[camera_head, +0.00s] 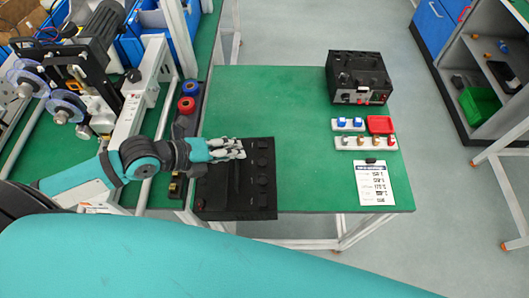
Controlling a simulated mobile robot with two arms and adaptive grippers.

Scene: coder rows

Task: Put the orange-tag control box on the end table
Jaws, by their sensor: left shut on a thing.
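A flat black control box (255,193) with a row of knobs lies over the left end of the green-topped table (310,180), which appears to be the end table. I cannot clearly make out an orange tag on the box. My left gripper (240,149) comes in from the left and is shut on the box at its far edge. Its fingers hide part of that edge. I cannot tell whether the box rests on the tabletop or is held just above it. My right gripper is not in view.
A black instrument (357,80) stands at the table's far right. Near it are a red tray (380,125), white racks of small parts (366,143) and a printed sheet (374,183). The tabletop's middle is clear. Red and blue rolls (187,105) lie at the left.

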